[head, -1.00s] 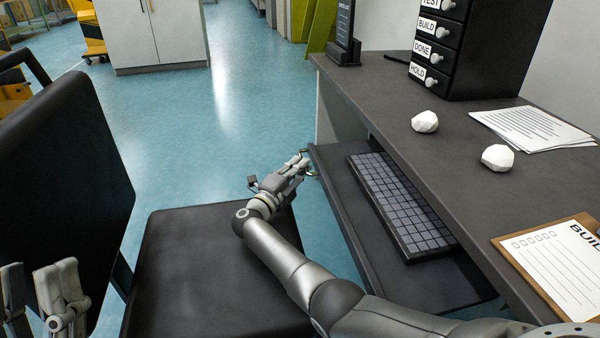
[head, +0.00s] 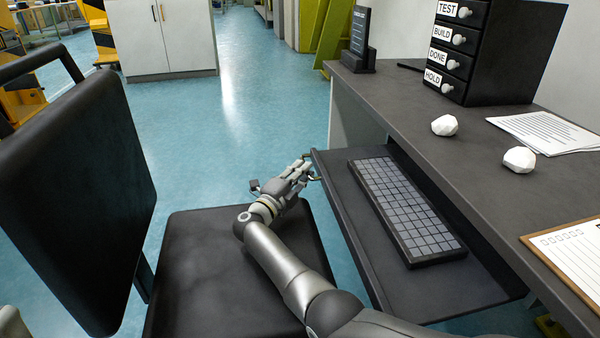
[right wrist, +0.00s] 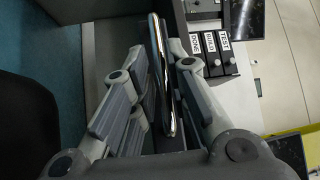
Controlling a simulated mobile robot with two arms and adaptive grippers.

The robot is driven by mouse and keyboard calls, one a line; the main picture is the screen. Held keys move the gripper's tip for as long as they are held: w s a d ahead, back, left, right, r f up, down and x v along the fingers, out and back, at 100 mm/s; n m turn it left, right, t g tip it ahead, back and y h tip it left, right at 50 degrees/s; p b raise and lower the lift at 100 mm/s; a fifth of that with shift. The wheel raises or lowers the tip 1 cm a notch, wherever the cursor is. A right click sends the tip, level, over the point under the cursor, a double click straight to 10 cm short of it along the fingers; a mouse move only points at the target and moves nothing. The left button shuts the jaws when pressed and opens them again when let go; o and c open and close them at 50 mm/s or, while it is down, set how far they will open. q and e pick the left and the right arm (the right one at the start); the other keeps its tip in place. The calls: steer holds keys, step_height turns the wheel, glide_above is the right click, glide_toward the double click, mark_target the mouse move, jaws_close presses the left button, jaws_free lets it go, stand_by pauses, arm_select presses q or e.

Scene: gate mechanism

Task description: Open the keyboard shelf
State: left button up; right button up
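The keyboard shelf (head: 400,285) is a dark tray that sticks out from under the desk, with a grey keyboard (head: 408,212) lying on it. A thin metal handle (head: 315,179) is on its front edge, near the far end. My right gripper (head: 304,171) is at this handle. In the right wrist view the shiny handle bar (right wrist: 160,70) runs between the fingers of my right gripper (right wrist: 160,95), which are closed in around it. Only a small piece of my left gripper (head: 10,324) shows at the bottom left corner, so its fingers cannot be judged.
The desk top (head: 430,110) is above the shelf, with white lumps (head: 445,125), papers (head: 545,132), a clipboard (head: 575,255) and a labelled drawer unit (head: 500,50). A black chair (head: 225,270) stands close in front of the shelf. Blue floor (head: 240,140) is clear beyond.

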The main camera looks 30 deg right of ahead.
steer(key=shift+o, duration=1)
steer(key=v, duration=0.7)
steer(key=shift+s+a, duration=0.2)
steer(key=shift+f, duration=0.15)
